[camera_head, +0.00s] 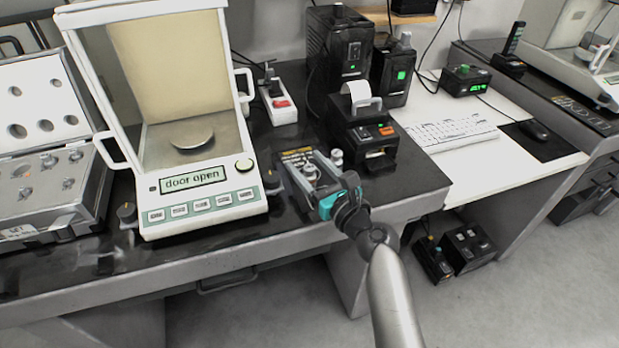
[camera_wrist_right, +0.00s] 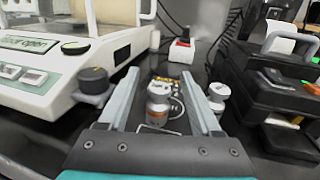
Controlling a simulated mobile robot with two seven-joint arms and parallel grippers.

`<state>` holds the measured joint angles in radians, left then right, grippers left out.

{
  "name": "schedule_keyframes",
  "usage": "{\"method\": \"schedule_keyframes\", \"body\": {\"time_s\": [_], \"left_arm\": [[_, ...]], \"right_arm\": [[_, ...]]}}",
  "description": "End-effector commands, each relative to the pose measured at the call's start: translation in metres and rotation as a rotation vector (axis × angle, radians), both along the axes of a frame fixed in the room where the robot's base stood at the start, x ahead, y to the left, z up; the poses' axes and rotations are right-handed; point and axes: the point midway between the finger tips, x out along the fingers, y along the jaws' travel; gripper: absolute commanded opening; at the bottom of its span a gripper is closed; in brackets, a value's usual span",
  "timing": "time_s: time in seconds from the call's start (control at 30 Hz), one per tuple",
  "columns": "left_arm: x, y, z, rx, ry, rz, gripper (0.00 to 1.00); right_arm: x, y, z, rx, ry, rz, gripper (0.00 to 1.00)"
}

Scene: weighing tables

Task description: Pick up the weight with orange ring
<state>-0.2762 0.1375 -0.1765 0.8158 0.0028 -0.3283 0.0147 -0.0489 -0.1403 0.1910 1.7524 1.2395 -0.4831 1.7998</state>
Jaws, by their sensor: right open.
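The weight with the orange ring (camera_wrist_right: 158,103) is a small silver cylinder with a knob and an orange band. It stands upright between the two spread fingers of my right gripper (camera_wrist_right: 160,76), with gaps visible at its sides. In the head view my right gripper (camera_head: 303,160) is low over the dark table right of the balance, with the weight (camera_head: 310,172) partly hidden between its fingers. A second silver weight (camera_wrist_right: 218,92) stands just outside the right finger; it also shows in the head view (camera_head: 337,157). My left gripper does not show.
The balance (camera_head: 205,205) reading "door open" stands left of the gripper. A black label printer (camera_head: 362,135) stands close on the right. A switch box with a red button (camera_head: 282,103) lies behind. An open weight case (camera_head: 45,150) is far left.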

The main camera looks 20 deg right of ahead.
Motion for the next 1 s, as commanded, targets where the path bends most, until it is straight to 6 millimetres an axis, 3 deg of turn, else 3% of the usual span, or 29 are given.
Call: {"method": "schedule_keyframes", "body": {"time_s": [0.2,0.5,1.0], "left_arm": [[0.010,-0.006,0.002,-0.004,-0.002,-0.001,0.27],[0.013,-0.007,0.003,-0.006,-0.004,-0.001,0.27],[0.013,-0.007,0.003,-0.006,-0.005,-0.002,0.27]], "right_arm": [[0.022,0.007,-0.001,0.000,0.001,0.000,0.66],[0.026,0.007,-0.001,0.000,0.001,0.000,0.66],[0.025,0.007,-0.001,-0.001,0.001,0.000,0.10]]}}
